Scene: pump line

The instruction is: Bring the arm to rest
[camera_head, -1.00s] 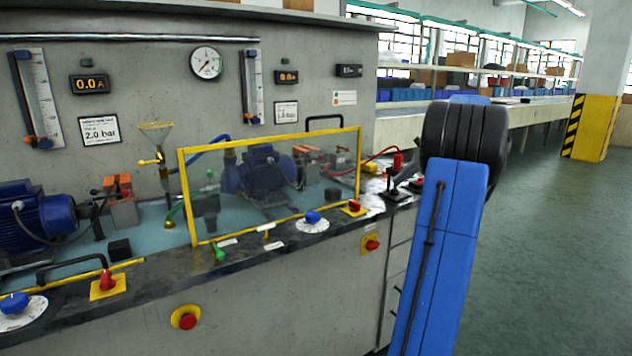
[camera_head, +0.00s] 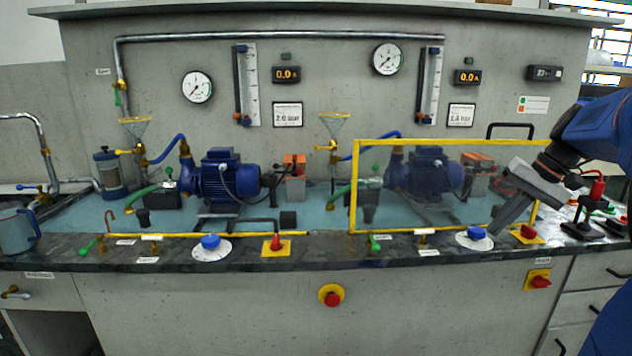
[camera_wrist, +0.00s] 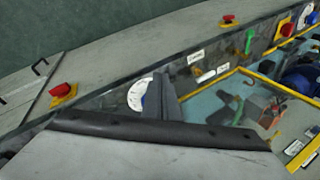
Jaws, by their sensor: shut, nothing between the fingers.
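My blue arm (camera_head: 598,130) comes in from the right edge in the head view. My gripper (camera_head: 500,222) points down and left, in front of the right end of the yellow-framed clear guard (camera_head: 353,190). It is shut and empty. Its fingertips appear close above the right blue knob (camera_head: 476,233) on its white dial; I cannot tell whether they touch. In the wrist view the shut fingers (camera_wrist: 160,92) partly cover that dial (camera_wrist: 137,95).
A red switch on a yellow plate (camera_head: 527,234) lies just right of the fingers. Black-based red levers (camera_head: 584,220) stand farther right. Two blue pumps (camera_head: 222,178) (camera_head: 424,172) sit on the bench, the right one behind the guard. A red stop button (camera_head: 331,296) is on the front panel.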

